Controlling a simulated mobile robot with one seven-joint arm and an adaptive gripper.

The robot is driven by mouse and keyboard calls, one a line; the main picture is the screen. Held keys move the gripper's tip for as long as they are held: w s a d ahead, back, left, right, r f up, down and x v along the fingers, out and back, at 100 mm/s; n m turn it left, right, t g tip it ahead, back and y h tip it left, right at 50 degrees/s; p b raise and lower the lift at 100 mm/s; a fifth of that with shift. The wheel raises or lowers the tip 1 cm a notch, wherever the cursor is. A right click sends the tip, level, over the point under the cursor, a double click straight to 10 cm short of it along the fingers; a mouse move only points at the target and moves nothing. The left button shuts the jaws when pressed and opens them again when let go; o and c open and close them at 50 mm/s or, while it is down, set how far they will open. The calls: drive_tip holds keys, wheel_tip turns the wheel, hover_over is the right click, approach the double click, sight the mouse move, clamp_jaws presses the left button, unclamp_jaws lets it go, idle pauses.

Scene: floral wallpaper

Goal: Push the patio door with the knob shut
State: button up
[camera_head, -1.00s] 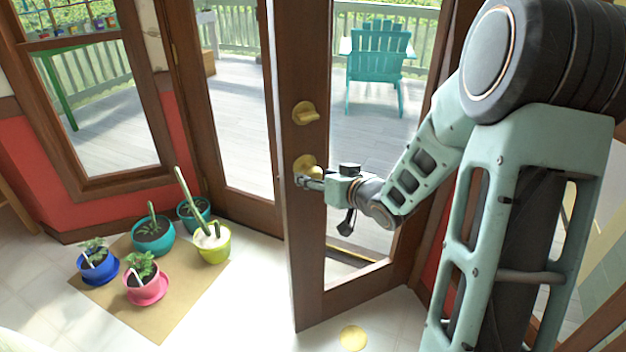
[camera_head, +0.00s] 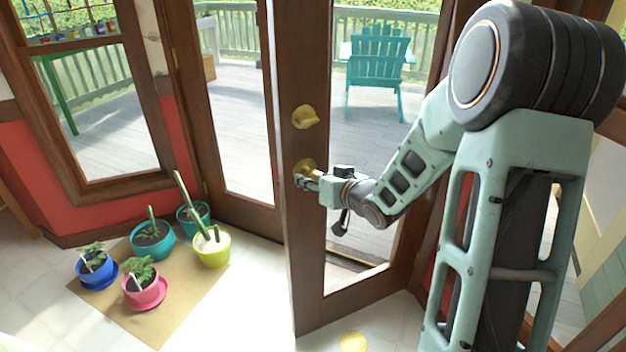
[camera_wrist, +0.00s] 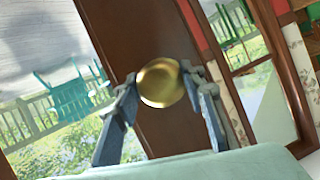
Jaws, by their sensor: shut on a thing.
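The patio door (camera_head: 308,235) is a brown wooden frame with a large glass pane. It stands ajar, its free edge swung into the room, away from the frame on the left. A round brass knob (camera_head: 306,165) sits on its stile, below a brass deadbolt (camera_head: 305,117). My gripper (camera_head: 303,181) is at the knob, with my arm reaching in from the right. In the wrist view the two fingers of my gripper (camera_wrist: 163,80) are on either side of the knob (camera_wrist: 161,86), shut on it. The knob's far side is hidden.
Several potted plants (camera_head: 152,239) stand on a brown mat (camera_head: 185,300) on the floor left of the door. A round brass-coloured disc (camera_head: 353,341) lies on the floor near the door's bottom corner. A teal chair (camera_head: 376,60) stands outside on the deck.

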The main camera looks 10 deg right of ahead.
drive_tip(key=shift+a+f+n+h+b, duration=0.1)
drive_tip(key=shift+f+n+h+b, duration=0.35)
drive_tip(key=shift+b, duration=1)
clamp_jaws()
drive_tip(key=shift+r+n+b, duration=0.25)
drive_tip(key=shift+n+b, duration=0.3)
drive_tip(key=shift+b, duration=0.3)
drive_tip(key=shift+r+h, duration=0.15)
drive_tip(key=shift+h, duration=0.1)
drive_tip(key=shift+t, duration=0.3)
drive_tip(key=shift+b, duration=0.35)
